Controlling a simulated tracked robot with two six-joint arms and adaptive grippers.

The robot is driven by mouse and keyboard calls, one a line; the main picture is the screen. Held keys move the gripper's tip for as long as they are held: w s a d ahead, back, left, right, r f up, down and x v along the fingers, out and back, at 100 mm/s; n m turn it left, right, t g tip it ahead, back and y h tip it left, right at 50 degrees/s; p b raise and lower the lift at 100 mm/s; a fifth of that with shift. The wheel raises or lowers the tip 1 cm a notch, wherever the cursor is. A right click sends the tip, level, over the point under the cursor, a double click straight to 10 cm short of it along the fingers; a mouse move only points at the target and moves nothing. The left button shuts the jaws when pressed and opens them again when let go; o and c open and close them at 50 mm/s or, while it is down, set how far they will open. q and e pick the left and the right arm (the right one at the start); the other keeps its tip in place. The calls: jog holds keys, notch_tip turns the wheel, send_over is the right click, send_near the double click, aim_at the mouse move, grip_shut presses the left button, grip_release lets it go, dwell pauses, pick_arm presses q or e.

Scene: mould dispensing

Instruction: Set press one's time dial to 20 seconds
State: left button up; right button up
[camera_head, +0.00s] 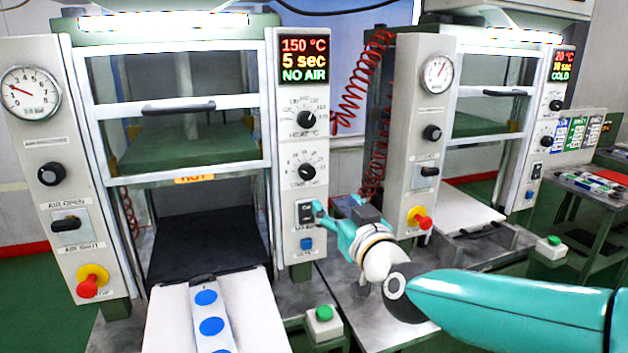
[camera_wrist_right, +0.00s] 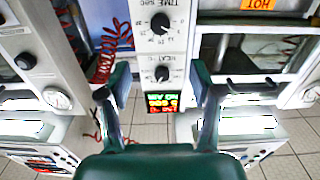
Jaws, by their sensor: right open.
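Press one (camera_head: 285,70) stands at the left in the head view. Its display (camera_head: 304,60) reads 150 °C, 5 sec and NO AIR. Its black time dial (camera_head: 307,172) sits below the heat dial (camera_head: 306,119) on the right-hand panel. In the right wrist view, the picture is upside down and the time dial (camera_wrist_right: 160,22) is above the heat dial (camera_wrist_right: 162,73). My right gripper (camera_head: 334,212) is open and empty, in front of the panel's lower part, below the time dial. Its fingers (camera_wrist_right: 161,82) are spread apart in the wrist view. My left gripper is out of view.
A rocker switch (camera_head: 306,211) and a blue button (camera_head: 306,244) are close to my right gripper. A second press (camera_head: 421,75) with a red coiled hose (camera_head: 352,95) stands to the right. A white tray with blue discs (camera_head: 211,326) lies before press one.

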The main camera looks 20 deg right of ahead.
aim_at(309, 175)
jog(key=w+p, duration=0.1)
jog(key=w, duration=0.4)
jog(key=w+p, duration=0.1)
jog(key=w, duration=0.5)
jog(key=w+p, duration=0.2)
jog(key=w, duration=0.3)
jog(key=shift+w+a+f, duration=0.1)
jog(key=shift+w+a, duration=0.2)
jog(key=c, duration=1)
jog(key=shift+d, duration=0.3)
jog(key=shift+c, duration=0.7)
jog(key=shift+a, duration=0.2)
